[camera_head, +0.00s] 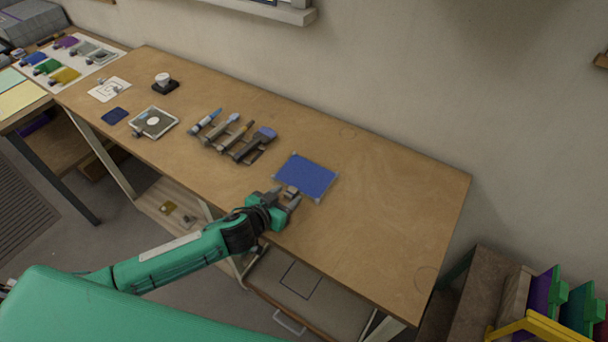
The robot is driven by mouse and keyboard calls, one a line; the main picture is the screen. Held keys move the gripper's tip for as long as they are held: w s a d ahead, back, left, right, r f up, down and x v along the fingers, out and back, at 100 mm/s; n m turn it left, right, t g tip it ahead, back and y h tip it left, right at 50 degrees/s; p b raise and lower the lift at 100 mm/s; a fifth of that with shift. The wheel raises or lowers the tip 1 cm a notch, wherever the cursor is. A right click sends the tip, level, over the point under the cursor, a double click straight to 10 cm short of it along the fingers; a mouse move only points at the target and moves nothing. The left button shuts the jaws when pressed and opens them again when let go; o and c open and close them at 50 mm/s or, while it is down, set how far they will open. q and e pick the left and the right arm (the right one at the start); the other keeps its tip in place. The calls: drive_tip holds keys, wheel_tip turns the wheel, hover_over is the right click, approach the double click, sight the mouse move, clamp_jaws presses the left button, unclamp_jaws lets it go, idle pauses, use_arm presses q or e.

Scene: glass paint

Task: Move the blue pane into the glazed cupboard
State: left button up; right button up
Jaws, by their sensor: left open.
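The blue pane (308,176) lies flat on the wooden bench top, right of the row of tools. It is a blue rectangle with small pale corner pieces. My left gripper (293,196) is open at the pane's lower left edge, with its fingers pointing toward the pane. I cannot tell whether a finger touches it. My right gripper is not in view. I cannot make out a glazed cupboard for certain in this view.
The wooden bench (385,215) is clear to the right of the pane. A tool rack (232,137), a small dark blue piece (115,116), a square plate with a disc (154,122) and a white-topped item (163,82) stand left. A yellow rack (530,324) holds coloured panels at lower right.

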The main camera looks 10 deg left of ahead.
use_arm(q)
drive_tip(key=shift+w+d+f, duration=0.15)
drive_tip(key=shift+w+f, duration=0.05)
drive_tip(key=shift+w, duration=0.1)
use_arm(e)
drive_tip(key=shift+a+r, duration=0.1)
use_arm(q)
clamp_jaws()
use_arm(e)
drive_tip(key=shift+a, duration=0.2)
use_arm(q)
drive_tip(key=shift+r, duration=0.1)
